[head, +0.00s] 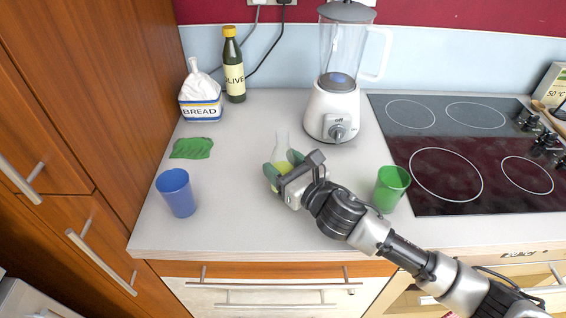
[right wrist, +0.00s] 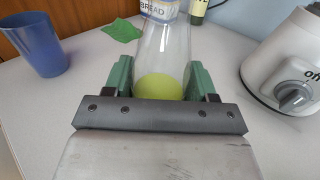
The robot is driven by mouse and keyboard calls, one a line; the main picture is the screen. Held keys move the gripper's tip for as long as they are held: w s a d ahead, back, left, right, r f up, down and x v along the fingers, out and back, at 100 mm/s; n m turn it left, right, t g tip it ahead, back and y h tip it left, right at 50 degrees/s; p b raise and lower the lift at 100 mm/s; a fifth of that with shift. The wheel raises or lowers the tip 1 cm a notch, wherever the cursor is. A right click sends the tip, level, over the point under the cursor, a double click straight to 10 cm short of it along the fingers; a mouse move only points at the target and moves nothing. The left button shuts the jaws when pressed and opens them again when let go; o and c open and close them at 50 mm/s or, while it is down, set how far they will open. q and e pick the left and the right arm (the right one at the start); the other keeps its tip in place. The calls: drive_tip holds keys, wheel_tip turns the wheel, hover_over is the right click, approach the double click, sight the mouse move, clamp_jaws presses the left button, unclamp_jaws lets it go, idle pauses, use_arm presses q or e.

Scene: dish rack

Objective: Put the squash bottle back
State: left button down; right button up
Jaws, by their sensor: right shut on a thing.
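The squash bottle (head: 282,145) is clear with yellow-green contents and stands upright around the middle of the counter. In the right wrist view the bottle (right wrist: 160,60) sits between the two green fingers, with the yellow-green part low between them. My right gripper (head: 283,174) is shut on the bottle, reaching in from the lower right. It also shows in the right wrist view (right wrist: 162,88). The gripper hides part of the bottle's lower body, and I cannot tell whether its base touches the counter. My left gripper is not in view.
A bread bag (head: 200,100) and olive oil bottle (head: 234,70) stand behind. A blender (head: 334,105) is at the back, a green cup (head: 390,188) right, beside the hob (head: 450,160). The front-middle counter is clear.

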drive_tip(key=shift+f, duration=0.25)
idle(0.4)
drive_tip(key=o, duration=1.1)
drive_tip(key=shift+o, duration=0.2)
drive_tip(key=b+v, duration=0.1)
drive_tip(key=v, duration=0.8)
drive_tip(key=shift+s+d+f+b, duration=0.1)
drive_tip(key=shift+s+d+b, duration=0.1)
drive_tip(key=shift+s+b, duration=0.15)
drive_tip(key=shift+s+d, duration=0.35)
drive_tip(key=shift+s, duration=0.05)
drive_tip(key=shift+c, duration=0.4)
clamp_jaws()
